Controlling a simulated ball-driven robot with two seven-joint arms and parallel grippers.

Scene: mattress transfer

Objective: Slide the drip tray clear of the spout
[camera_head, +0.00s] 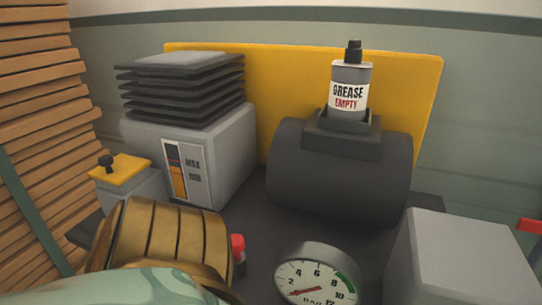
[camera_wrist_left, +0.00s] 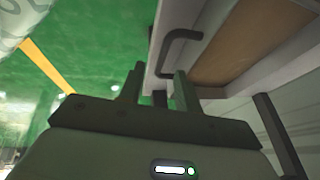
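I cannot make out a drip tray or a spout in either view. In the left wrist view my left gripper (camera_wrist_left: 158,78) has its two dark fingers apart, with nothing seen held between them. Just beyond the fingertips is a dark bent handle (camera_wrist_left: 166,48) on a pale-framed panel or drawer (camera_wrist_left: 228,45) with a brown inset. The handle appears apart from the fingers, but I cannot judge the depth. Neither gripper shows in the head view, and my right gripper is not in view.
The head view shows a grease can (camera_head: 349,92) marked EMPTY on a dark cylinder (camera_head: 340,178), a grey box (camera_head: 235,150) with a MAX gauge and black fins, a round dial (camera_head: 317,282), a red-capped part (camera_head: 238,246) and a grey block (camera_head: 460,262). Wooden slats (camera_head: 40,80) stand left.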

